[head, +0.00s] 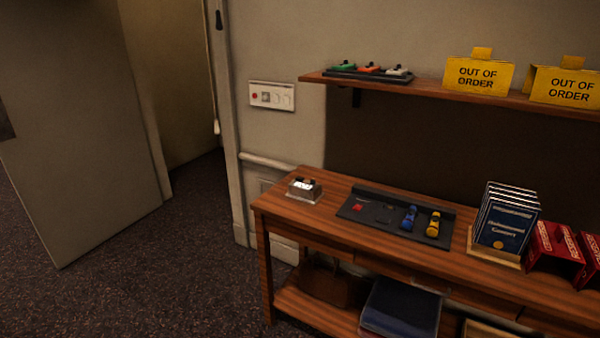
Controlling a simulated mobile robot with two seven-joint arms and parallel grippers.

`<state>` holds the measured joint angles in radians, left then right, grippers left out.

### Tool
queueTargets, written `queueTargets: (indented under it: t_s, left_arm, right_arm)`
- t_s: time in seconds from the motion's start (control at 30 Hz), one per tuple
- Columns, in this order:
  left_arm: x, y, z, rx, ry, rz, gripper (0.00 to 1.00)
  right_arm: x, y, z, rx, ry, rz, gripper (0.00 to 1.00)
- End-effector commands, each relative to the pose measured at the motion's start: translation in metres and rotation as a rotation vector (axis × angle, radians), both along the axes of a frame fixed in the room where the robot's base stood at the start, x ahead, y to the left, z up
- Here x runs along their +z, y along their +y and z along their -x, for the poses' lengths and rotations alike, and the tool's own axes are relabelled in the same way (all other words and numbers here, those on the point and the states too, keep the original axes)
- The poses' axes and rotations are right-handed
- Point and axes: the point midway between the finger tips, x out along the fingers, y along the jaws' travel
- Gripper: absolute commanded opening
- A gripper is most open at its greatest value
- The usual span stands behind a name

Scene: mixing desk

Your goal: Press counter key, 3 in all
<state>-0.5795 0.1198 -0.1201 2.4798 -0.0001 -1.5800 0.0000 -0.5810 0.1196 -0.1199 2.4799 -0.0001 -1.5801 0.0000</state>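A wooden desk (337,190) stands against the wall at the right. A small silvery box-shaped device (304,191) with a bright top sits near the desk's left end; it may be the counter, but its key is too small to make out. A dark panel (382,233) lies to its right, with a red part (357,207), a blue knob-like piece (409,218) and a yellow knob-like piece (433,225). Neither of my grippers shows, so nothing is seen touching the device or the panel.
A stand of blue booklets (508,222) and red folded signs (554,244) fill the desk's right side. A shelf (427,87) above holds yellow out-of-order signs (478,75). A wall switch plate (272,96) and open door (75,130) are left. The floor (180,275) before the desk is clear.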

Motion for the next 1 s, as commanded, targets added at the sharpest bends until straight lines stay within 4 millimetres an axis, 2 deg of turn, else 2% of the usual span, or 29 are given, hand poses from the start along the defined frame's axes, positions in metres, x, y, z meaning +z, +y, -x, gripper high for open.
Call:
queueTargets:
  t_s: [0.03,0.4,1.0]
  left_arm:
    - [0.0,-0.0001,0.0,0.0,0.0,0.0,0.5]
    - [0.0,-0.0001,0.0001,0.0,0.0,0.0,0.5]
    - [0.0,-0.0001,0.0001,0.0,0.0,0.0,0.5]
  right_arm:
    - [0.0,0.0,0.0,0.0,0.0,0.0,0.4]
    - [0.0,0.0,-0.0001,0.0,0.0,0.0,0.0]
    - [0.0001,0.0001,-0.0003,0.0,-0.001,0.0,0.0]
